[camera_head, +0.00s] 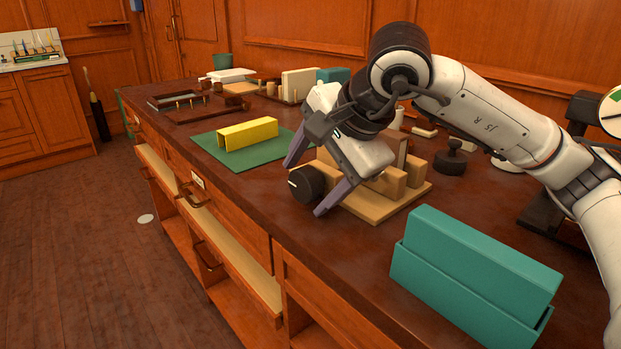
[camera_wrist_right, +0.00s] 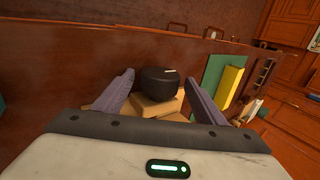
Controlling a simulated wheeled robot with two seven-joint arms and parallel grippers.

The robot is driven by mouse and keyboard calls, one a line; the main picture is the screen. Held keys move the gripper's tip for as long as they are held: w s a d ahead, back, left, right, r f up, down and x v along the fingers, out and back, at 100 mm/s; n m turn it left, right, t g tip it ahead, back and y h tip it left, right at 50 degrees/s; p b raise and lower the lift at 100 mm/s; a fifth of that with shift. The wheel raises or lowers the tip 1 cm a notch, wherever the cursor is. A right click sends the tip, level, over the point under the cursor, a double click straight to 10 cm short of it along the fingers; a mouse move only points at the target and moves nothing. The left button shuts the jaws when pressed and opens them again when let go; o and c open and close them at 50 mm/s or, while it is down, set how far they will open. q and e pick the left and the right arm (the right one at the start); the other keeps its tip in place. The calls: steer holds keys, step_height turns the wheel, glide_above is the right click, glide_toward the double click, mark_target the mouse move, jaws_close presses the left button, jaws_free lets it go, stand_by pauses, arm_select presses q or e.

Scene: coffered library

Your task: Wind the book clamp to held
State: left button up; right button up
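The book clamp (camera_head: 403,207) is a light wooden base with upright wooden blocks on the dark counter. Its black round knob (camera_head: 306,184), with a white mark, faces the counter's front edge; it also shows in the right wrist view (camera_wrist_right: 160,82). My right gripper (camera_head: 304,189) is open, with one purple-grey finger on each side of the knob. In the right wrist view (camera_wrist_right: 166,84) a gap shows between the knob and each finger. The gripper body hides part of the clamp. My left gripper is not in view.
A teal box (camera_head: 470,268) stands near the clamp at the front right. A yellow block (camera_head: 248,134) sits on a green mat (camera_head: 210,146) to the left. A black stamp-like object (camera_head: 450,160) stands behind the clamp. The counter's front edge is close to the knob.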

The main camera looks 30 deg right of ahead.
steer(key=shift+r, duration=0.1)
steer(key=p+v, duration=0.2)
steer(key=v, duration=0.8)
steer(key=shift+s, duration=0.1)
